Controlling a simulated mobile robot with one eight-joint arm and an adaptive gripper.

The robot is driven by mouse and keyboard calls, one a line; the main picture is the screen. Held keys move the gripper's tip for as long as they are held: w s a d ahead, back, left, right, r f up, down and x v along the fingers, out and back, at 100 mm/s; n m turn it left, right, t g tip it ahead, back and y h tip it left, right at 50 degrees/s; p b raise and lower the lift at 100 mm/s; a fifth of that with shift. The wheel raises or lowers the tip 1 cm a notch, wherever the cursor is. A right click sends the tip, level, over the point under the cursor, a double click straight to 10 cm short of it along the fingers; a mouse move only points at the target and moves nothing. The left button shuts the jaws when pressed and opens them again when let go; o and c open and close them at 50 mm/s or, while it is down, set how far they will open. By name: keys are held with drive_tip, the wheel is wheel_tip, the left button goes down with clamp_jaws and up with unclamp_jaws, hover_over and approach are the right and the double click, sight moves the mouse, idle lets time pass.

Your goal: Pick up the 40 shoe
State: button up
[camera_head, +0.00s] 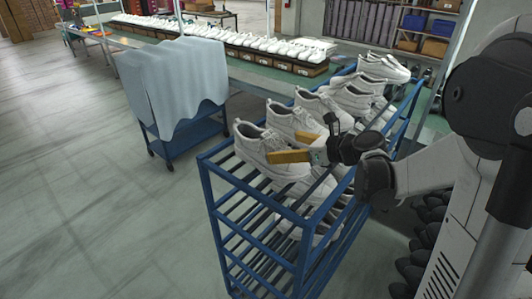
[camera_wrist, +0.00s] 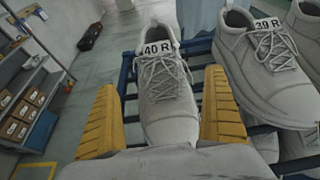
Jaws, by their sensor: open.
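The white 40 shoe, marked "40 R" on its tongue (camera_wrist: 160,75), stands in the wrist view between my two yellow fingers. In the head view the nearest white shoe on the rack's top level (camera_head: 258,146) appears to be this one, partly hidden by my fingers. My gripper (camera_head: 281,146) is open over its toe end; it also shows in the wrist view (camera_wrist: 161,85). Whether the fingers touch the shoe I cannot tell. A similar white shoe marked "39 R" (camera_wrist: 262,50) stands just to its right in the wrist view.
The blue rack (camera_head: 214,181) has barred levels with several more white shoes behind and below. A cloth-covered blue cart (camera_head: 182,80) stands behind left. A long line of shoes on boxes (camera_head: 262,62) runs at the back. The floor at left is clear.

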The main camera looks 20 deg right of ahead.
sight(271, 145)
drive_tip(key=shift+w+a+f, duration=0.2)
drive_tip(key=shift+w+f, duration=0.05)
drive_tip(key=shift+w, duration=0.25)
drive_tip(key=x, duration=0.5)
drive_tip(key=shift+w+r, duration=0.1)
drive_tip(key=shift+r, duration=0.1)
drive_tip(key=shift+c, duration=0.7)
drive_tip(key=c, duration=1.2)
